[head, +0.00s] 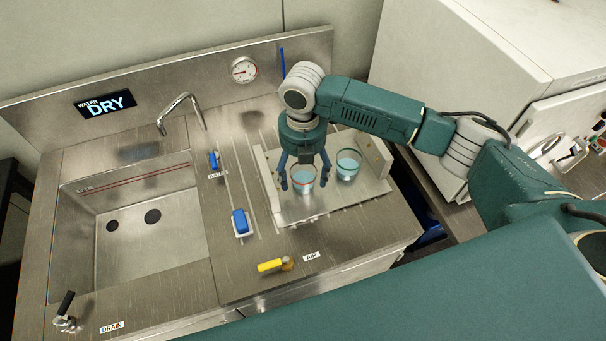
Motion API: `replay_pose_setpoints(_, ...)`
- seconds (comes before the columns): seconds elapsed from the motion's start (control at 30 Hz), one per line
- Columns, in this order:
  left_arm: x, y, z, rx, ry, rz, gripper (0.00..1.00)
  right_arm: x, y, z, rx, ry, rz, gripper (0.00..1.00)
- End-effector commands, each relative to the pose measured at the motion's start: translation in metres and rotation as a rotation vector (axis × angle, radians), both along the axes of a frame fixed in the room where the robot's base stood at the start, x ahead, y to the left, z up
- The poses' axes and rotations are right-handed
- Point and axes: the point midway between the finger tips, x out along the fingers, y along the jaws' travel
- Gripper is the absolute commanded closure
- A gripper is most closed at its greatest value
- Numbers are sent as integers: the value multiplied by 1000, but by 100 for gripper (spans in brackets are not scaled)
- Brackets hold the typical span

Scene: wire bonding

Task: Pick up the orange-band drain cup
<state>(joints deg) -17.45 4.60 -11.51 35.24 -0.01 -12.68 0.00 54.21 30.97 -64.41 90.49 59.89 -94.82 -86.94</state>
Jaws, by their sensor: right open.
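A clear cup (303,186) with blue liquid and a reddish-orange band stands on the metal tray (290,214) at the right of the counter. A second clear cup (347,166) with blue liquid stands just right of it, its band darker. My right gripper (305,178) points down over the orange-band cup, with one finger on either side of it. The fingers are open; I cannot tell whether either touches the cup. My left gripper is not in view.
A blue-handled slider (240,222) and a yellow air valve (270,265) sit left and front. The sink (150,250) with its faucet (180,108) is at left. The display (105,104) reads "WATER DRY".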

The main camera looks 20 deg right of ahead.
Motion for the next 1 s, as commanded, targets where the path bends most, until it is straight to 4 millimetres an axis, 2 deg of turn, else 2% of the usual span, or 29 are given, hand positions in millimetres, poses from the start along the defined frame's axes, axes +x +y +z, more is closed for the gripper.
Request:
replay_pose_setpoints(0.03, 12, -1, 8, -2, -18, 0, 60, -2, -2, -5, -2, 3, -1, 27)
replay_pose_setpoints(0.1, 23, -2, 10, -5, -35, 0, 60, -1, -1, -14, 0, 1, -2, 27)
replay_pose_setpoints(0.17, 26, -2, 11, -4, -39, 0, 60, -1, -1, -20, -1, 1, -2, 27)
replay_pose_setpoints(0.43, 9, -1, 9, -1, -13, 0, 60, -1, -1, -25, -1, -2, 0, 27)
replay_pose_setpoints(0.47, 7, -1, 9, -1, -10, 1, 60, -1, -1, -25, -1, -2, 0, 31)
replay_pose_setpoints(0.7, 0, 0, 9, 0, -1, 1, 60, -1, -1, -25, -1, -2, 0, 77)
replay_pose_setpoints(1.0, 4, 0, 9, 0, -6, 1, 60, 0, -1, -24, 0, -3, 0, 78)
